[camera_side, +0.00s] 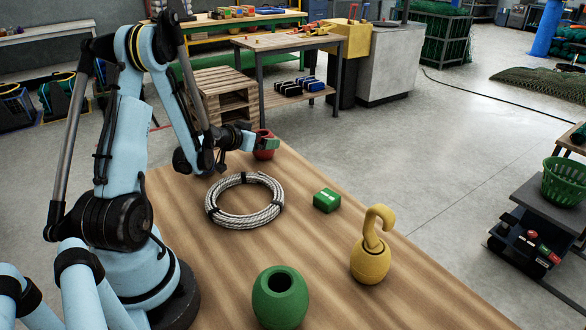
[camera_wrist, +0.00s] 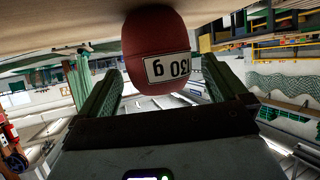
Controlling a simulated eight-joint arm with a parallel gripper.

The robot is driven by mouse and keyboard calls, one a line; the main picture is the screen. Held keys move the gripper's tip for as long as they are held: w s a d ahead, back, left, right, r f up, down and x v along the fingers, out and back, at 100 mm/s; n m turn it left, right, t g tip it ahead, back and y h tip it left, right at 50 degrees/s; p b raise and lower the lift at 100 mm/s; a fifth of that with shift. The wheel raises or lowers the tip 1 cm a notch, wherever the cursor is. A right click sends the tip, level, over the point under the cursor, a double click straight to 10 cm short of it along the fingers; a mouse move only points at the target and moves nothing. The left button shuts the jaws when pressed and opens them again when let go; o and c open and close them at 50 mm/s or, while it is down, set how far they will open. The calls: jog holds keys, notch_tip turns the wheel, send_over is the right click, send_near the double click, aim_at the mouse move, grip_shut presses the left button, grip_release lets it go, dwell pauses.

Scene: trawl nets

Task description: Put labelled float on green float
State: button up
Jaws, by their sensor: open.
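The labelled float (camera_side: 263,153) is red and round and stands at the far edge of the wooden table. In the wrist view the red float (camera_wrist: 150,32) shows a white label reading "130 g", upside down. My gripper (camera_side: 264,142) is open, with its green fingers on either side of the red float; they also show in the wrist view (camera_wrist: 155,80). I cannot tell whether either finger touches it. The green float (camera_side: 281,304) stands upright at the table's near edge, with a dark hole in its top.
A coil of grey rope (camera_side: 245,221) lies on the table near the red float. A small green box (camera_side: 327,200) and a yellow float with a hook (camera_side: 370,262) stand to the right. Bare wood lies between the coil and the green float.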

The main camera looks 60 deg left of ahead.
jog(key=v, duration=0.6)
jog(key=shift+s+d+r, duration=0.15)
jog(key=shift+s, duration=0.2)
jog(key=shift+r, duration=4)
jog(key=s+d+m+g+h, duration=0.1)
jog(key=d+m+g+h, duration=0.1)
jog(key=d, duration=1.2)
jog(key=s+d+m+g+h, duration=0.2)
jog(key=d+h, duration=0.1)
jog(key=d, duration=1.2)
jog(key=shift+d+f+m+g, duration=0.25)
jog(key=shift+f+m+g, duration=0.05)
jog(key=shift+f, duration=0.15)
jog(key=shift+s+d, duration=0.3)
jog(key=shift+s, duration=0.05)
jog(key=shift+a, duration=0.1)
